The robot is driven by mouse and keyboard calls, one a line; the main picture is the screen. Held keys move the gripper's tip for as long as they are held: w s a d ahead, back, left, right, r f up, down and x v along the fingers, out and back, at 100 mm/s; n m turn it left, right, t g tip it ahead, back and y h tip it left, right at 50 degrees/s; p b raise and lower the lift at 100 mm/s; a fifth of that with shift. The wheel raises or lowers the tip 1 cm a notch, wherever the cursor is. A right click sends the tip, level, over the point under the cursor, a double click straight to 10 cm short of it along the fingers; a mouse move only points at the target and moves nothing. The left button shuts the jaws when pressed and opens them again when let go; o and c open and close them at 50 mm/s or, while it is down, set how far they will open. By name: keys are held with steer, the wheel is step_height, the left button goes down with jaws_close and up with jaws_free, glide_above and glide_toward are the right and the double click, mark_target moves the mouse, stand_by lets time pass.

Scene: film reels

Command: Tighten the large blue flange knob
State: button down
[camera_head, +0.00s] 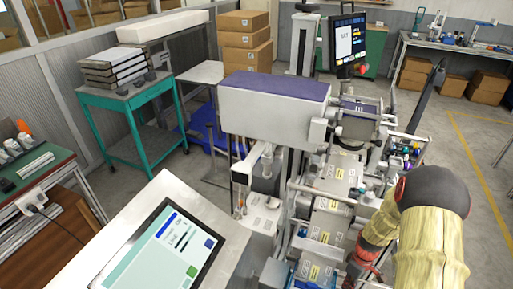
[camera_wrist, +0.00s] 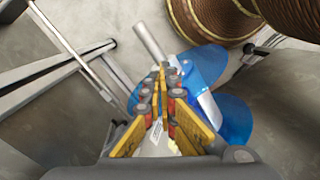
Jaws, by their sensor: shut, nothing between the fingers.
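The large blue flange knob (camera_wrist: 236,122) appears in the wrist view as a blue lobed piece behind and to the right of my fingers. A grey rod (camera_wrist: 150,40) and a pale metal bar lie close to it. My gripper (camera_wrist: 168,68), with yellow fingers and red and grey joints, is shut and empty. Its tips overlap the knob in the picture; I cannot tell whether they touch it. The fingers hide part of the knob. In the head view my yellow-sleeved arm reaches down at the lower right, and I cannot make out the knob there.
Brown ridged round forms (camera_wrist: 210,18) stand at the top right of the wrist view. Grey metal bars (camera_wrist: 55,68) run along its left. In the head view, a machine (camera_head: 275,105) with rollers fills the middle, and a touch screen (camera_head: 160,250) stands in front. Floor shows at right.

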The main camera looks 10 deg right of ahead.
steer(key=shift+s+a+f+b, duration=0.1)
steer(key=shift+s+f+b, duration=0.05)
steer(key=shift+f+b, duration=0.8)
steer(key=shift+s+a+f+b, duration=0.1)
steer(key=shift+f+b, duration=0.5)
steer(key=shift+f, duration=0.7)
steer(key=shift+s+a+f+b, duration=0.1)
steer(key=shift+s+f+b, duration=0.05)
steer(key=shift+f+b, duration=0.8)
steer(key=shift+s+a+f, duration=0.1)
steer(key=shift+s+f, duration=0.05)
steer(key=shift+f, duration=0.2)
steer(key=shift+s+a+f, duration=0.15)
steer(key=shift+s+a, duration=0.05)
steer(key=shift+s, duration=0.1)
steer(key=shift+s+a+p, duration=0.3)
steer(key=shift+a+p, duration=0.1)
steer(key=shift+p, duration=0.45)
steer(key=shift+w+a+r+p, duration=0.25)
steer(key=shift+r+p, duration=0.15)
steer(key=shift+p, duration=0.3)
steer(key=shift+s, duration=0.1)
